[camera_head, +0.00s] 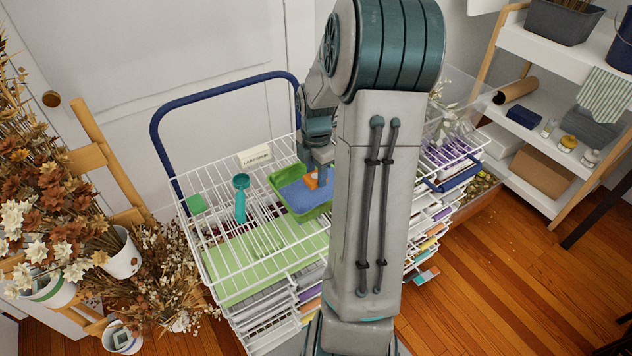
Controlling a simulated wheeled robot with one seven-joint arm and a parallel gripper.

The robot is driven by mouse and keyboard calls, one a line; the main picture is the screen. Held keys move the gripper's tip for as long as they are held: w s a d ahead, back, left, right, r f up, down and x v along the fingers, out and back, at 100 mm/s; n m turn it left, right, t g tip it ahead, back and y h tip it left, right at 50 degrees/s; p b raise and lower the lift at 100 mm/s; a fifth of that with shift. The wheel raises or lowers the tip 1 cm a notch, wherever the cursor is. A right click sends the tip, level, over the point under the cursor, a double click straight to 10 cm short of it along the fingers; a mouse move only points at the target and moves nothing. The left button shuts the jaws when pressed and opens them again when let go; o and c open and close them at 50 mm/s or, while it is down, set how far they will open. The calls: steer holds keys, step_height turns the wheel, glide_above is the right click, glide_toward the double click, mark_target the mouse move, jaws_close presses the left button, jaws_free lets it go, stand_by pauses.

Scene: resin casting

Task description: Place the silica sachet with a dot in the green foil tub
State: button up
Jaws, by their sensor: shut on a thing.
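The green tub (276,184) sits on the white wire top of the cart, left of my upright arm. Its inside is blue, and its right part is hidden behind my arm. My gripper (315,178) points down over the tub's far right part. It is shut on a small orange thing (311,181), which shows at the fingertips above the blue inside. This may be the silica sachet, but it is too small to make out a dot. I cannot tell whether it touches the tub.
A teal scoop-like tool (241,198) and a green square (196,203) are on the wire top, left of the tub. A label card (256,157) stands at the back. The cart's blue handle (157,132) rises behind. Dried flowers crowd the left; shelves stand right.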

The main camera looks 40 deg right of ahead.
steer(key=shift+f, duration=1.9)
steer(key=shift+f, duration=0.2)
steer(key=o, duration=1)
steer(key=shift+o, duration=0.2)
steer(key=shift+r, duration=0.1)
